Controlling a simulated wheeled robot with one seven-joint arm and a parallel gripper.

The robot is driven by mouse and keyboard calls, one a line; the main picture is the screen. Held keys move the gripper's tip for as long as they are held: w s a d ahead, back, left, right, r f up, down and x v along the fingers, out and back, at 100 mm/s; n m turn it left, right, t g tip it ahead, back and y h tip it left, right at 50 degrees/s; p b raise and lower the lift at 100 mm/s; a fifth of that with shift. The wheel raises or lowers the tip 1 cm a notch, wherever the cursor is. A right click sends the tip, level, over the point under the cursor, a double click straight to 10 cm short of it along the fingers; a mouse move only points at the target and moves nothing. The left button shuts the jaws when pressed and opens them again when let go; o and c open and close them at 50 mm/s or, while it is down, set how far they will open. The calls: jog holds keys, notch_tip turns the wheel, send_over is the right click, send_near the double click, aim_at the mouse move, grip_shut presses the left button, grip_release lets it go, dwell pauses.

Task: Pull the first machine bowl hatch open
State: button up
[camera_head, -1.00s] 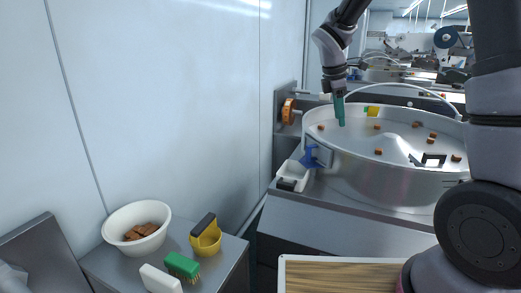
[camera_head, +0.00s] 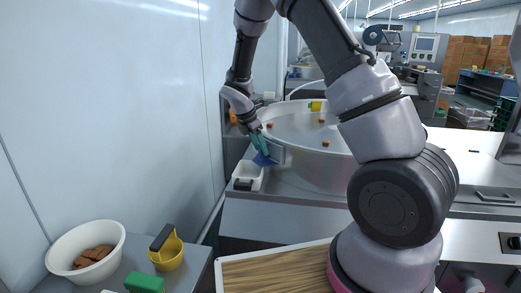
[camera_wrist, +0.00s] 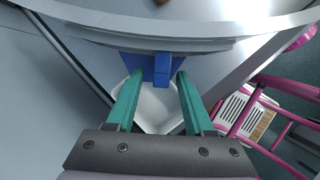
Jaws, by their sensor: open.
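The machine bowl (camera_head: 310,170) is a large round metal bowl on the machine. Its hatch (camera_head: 277,152) is a small plate on the left part of the bowl wall, with a blue handle (camera_head: 263,160). In the wrist view the blue handle (camera_wrist: 162,70) stands at the top middle, just beyond and between the two green fingertips. My gripper (camera_wrist: 153,78) is open, with one finger on each side of the handle's tab, and no grip on it shows. In the head view my gripper (camera_head: 261,143) is at the hatch, partly covering the handle.
A white tray (camera_head: 247,170) sits under the hatch; it also shows below the handle in the wrist view (camera_wrist: 158,118). Brown pieces (camera_head: 326,143) and a yellow-green item (camera_head: 315,106) are in the bowl. A white bowl (camera_head: 118,237) and yellow scoop (camera_head: 168,254) stand at lower left.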

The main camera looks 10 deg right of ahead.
jog(key=shift+d+f, duration=0.25)
jog(key=shift+f, duration=0.3)
grip_shut()
dwell(1.1)
